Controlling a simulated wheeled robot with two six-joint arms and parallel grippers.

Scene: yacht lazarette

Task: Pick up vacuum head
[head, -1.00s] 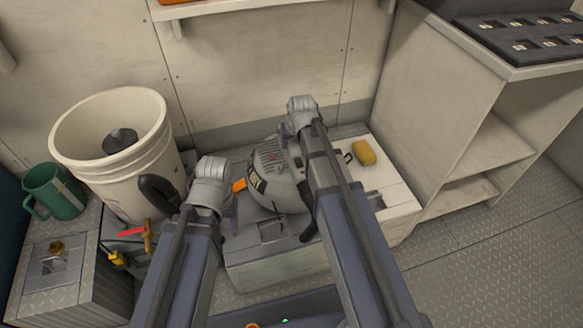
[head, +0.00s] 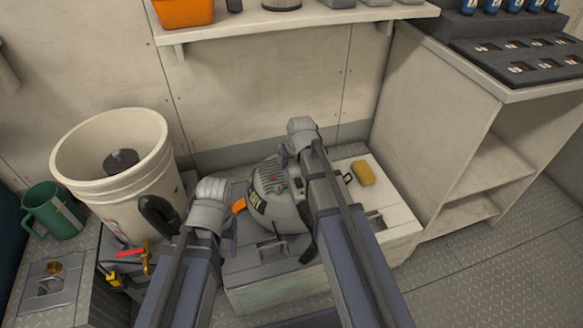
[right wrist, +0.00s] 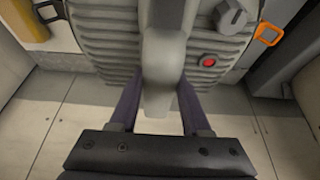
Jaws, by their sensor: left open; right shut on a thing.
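The vacuum head (head: 265,183), grey and ribbed with a dark label, sits over the pale bench locker in the head view. In the right wrist view its ribbed housing (right wrist: 110,55) shows a red button, a grey knob and an orange latch. My right gripper (right wrist: 160,118) is shut on its grey handle (right wrist: 163,45), which runs between the fingers. I cannot tell whether the head touches the locker top. My left gripper (head: 212,212) is open beside the head's left side, near the orange latch (head: 239,205); its fingertips are mostly hidden.
A white open bucket (head: 112,150) and a green mug (head: 52,212) stand at the left. A shelf (head: 290,22) runs along the wall above; a cabinet (head: 437,130) stands at the right.

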